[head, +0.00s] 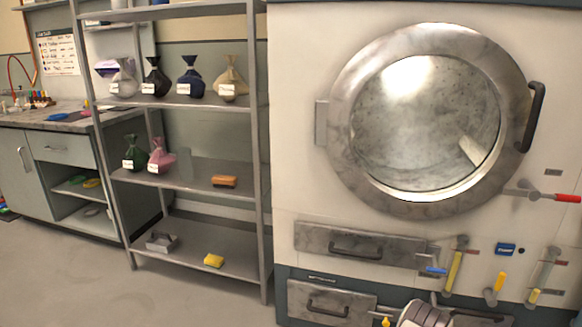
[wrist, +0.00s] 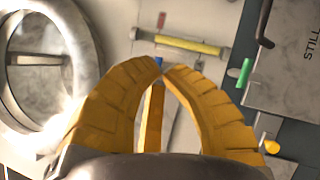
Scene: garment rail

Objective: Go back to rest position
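My gripper (wrist: 161,67) shows in the wrist view with its ribbed orange fingers curved together, the tips meeting or nearly so. No object is visible held between them. It is in front of the pale panel of a large machine, between the round door (wrist: 88,60) on the left and a metal drawer front (wrist: 285,60) on the right. In the head view I cannot make out my gripper's fingers for certain.
The machine's round glass door (head: 428,120) has a dark handle (head: 535,117). Levers and gauges with a yellow tube (head: 455,266) stick out below it. A metal shelf rack (head: 215,110) holds tied pouches (head: 230,80). Open floor (head: 60,275) lies at the lower left.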

